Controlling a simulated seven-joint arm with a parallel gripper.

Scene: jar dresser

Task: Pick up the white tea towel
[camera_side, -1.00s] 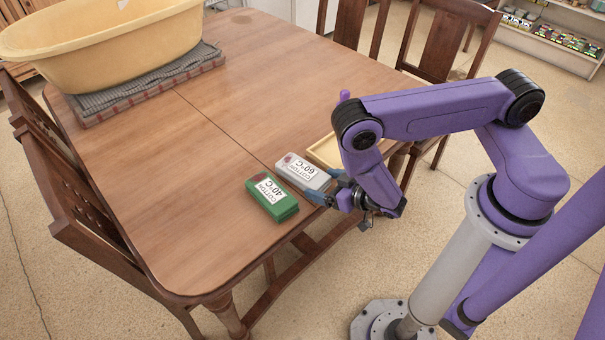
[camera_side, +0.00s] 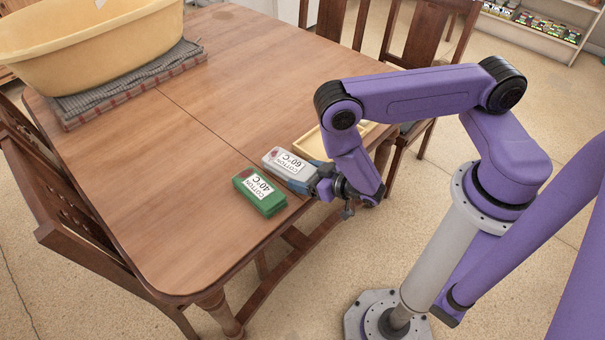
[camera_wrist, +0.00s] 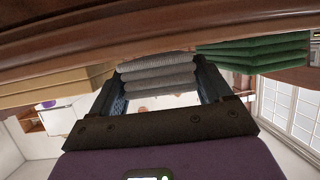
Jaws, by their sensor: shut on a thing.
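The white tea towel (camera_side: 285,162) is a folded, pale grey-white stack with a label reading "COTTON 60°C". The towel's far end is hidden in the wrist view. It appears to rest on the tabletop.
The green towel lies close on one side of my gripper, and the tray on the other. A large yellow tub (camera_side: 90,50) stands on a grey cloth (camera_side: 135,78) at the table's far left. The middle of the wooden table (camera_side: 170,150) is clear. Chairs (camera_side: 425,40) stand around it.

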